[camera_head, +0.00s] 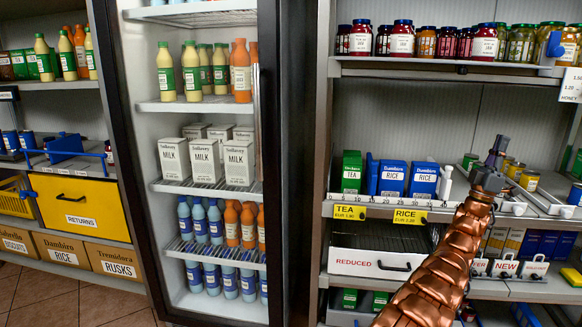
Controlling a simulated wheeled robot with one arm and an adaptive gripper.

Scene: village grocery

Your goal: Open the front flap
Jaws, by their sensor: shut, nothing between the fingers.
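A yellow front panel marked RETURNS (95,220), with a black handle (70,198) near its top, is at the left in the head view. It looks tilted and its top edge meets the shelf. A white front marked REDUCED (345,263), with a dark handle (393,266), is below the tea and rice shelf and looks closed. I cannot tell which of the two is the front flap. My gripper (497,148) is shut and empty, raised in front of the right shelves, above and right of the white front and far from the yellow panel.
An upright cooler (274,165) with bottles and milk cartons stands between the two shelf units. Price tags (410,216) stick out from the right shelf edge. Jars (485,42) line the upper right shelf. Tiled floor (60,300) shows at the lower left.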

